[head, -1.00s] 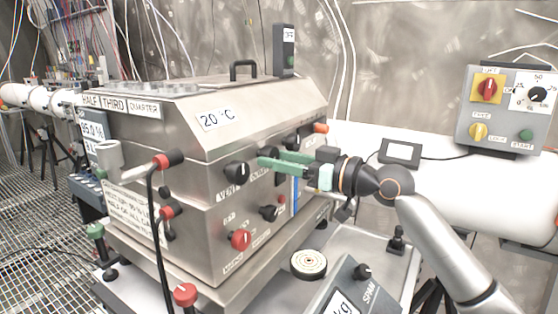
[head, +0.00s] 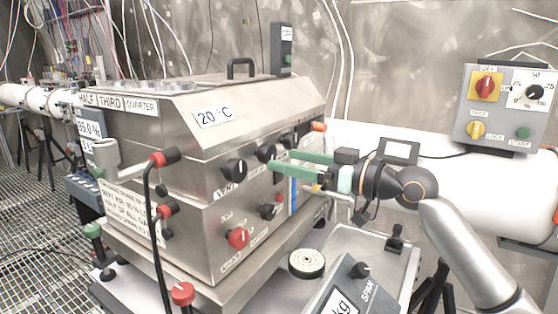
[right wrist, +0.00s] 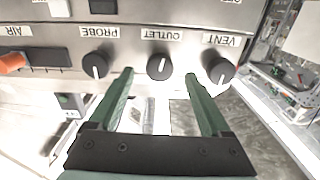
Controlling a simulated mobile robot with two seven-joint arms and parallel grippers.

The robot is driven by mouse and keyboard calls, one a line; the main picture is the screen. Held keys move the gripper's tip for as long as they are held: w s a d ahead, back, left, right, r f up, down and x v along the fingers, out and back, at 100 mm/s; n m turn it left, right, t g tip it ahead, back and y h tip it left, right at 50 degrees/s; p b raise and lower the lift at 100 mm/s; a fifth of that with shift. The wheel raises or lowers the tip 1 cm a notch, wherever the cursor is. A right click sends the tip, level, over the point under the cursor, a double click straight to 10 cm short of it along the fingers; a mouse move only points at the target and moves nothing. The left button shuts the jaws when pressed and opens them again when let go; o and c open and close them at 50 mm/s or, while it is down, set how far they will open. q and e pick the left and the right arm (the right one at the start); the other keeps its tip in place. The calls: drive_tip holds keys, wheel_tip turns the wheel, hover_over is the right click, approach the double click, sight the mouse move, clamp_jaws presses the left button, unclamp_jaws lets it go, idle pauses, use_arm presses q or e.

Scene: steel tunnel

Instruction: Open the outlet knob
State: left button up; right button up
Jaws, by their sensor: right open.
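The outlet knob (head: 266,152) is a round black dial on the front of the steel box, between the vent knob (head: 234,170) and the probe knob (head: 289,140). The right wrist view shows the outlet knob (right wrist: 160,66) with a white pointer line, beside its upside-down OUTLET label. My right gripper (head: 274,160) has long green fingers pointing at the panel. In the right wrist view, my open right gripper (right wrist: 159,73) has its fingertips to either side of the outlet knob, with gaps on both sides. Nothing is held. My left gripper is not in view.
An orange air knob (head: 318,127) sits at the panel's far end. Lower are a black knob (head: 268,211) and a red knob (head: 238,238). A switch box (head: 506,108) is at the right.

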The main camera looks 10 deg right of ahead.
drive_tip(key=b+v, duration=0.1)
drive_tip(key=v, duration=0.7)
drive_tip(key=shift+s+d+b, duration=0.25)
drive_tip(key=shift+s+b, duration=0.05)
